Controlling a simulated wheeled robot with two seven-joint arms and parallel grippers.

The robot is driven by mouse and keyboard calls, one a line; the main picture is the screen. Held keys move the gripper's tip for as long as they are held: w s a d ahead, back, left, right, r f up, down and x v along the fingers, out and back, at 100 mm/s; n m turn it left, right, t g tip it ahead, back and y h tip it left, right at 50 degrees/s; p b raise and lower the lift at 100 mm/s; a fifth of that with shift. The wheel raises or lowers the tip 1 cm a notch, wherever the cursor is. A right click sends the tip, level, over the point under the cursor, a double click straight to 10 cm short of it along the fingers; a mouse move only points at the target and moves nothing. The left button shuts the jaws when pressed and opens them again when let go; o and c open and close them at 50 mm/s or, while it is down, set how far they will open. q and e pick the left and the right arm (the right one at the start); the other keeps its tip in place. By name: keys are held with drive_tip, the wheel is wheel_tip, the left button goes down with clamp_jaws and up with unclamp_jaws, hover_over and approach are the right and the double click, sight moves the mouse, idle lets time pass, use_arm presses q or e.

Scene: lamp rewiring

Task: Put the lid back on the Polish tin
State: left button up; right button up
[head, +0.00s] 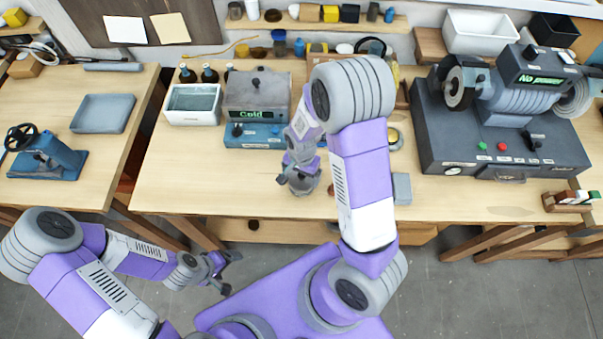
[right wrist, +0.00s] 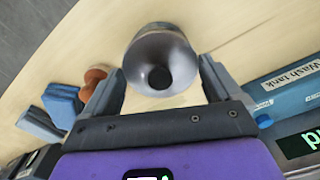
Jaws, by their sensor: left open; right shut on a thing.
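My right gripper (head: 300,184) is low over the front middle of the centre bench. In the right wrist view its fingers (right wrist: 160,88) are shut on the sides of a round grey metal piece (right wrist: 160,45) with a dark round centre. I cannot tell whether this is the lid. A small round tin-like item (head: 396,138) lies on the bench to the right of my right arm, partly hidden by it. No label on it is readable, so I cannot tell whether it is the Polish tin. My left gripper (head: 229,273) is open and empty, in front of the bench.
The blue wash tank (right wrist: 291,90) is close beside my right gripper, with a box reading "Cold" (head: 257,114) on it. A white tub (head: 193,104) stands to its left. A grey block (head: 402,188) lies near the front edge. A grinder (head: 505,115) fills the right side.

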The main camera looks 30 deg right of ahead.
sight(302, 176)
drive_tip(key=shift+f+b, duration=0.3)
drive_tip(key=shift+f, duration=0.2)
drive_tip(key=o, duration=0.7)
drive_tip(key=shift+r, duration=0.1)
drive_tip(key=shift+r+p, duration=0.3)
drive_tip(key=shift+p, duration=0.05)
wheel_tip(302, 176, up, 12)
drive_tip(key=p, duration=0.2)
drive_tip(key=shift+r, duration=0.2)
drive_tip(key=shift+s+f, duration=0.1)
